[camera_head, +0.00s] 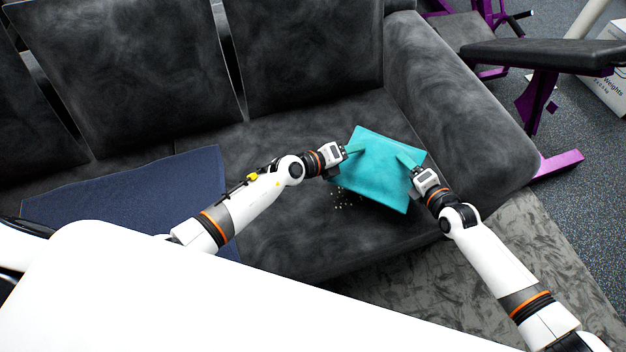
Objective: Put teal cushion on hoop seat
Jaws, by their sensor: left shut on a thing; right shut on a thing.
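The teal cushion (372,180) is at the right end of the dark sofa's seat, tilted in the head view. My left gripper (353,149) is shut on its upper left edge. My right gripper (407,163) is shut on its right edge. I cannot tell whether the cushion touches the sofa seat or hangs just above it. No hoop seat shows in this view.
The dark grey sofa (292,230) fills the middle, its right armrest (455,100) close beside the cushion. Pale crumbs (344,199) lie on the seat. A navy cloth (130,195) lies at left. A purple-framed weight bench (540,55) and a white box (605,85) stand upper right.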

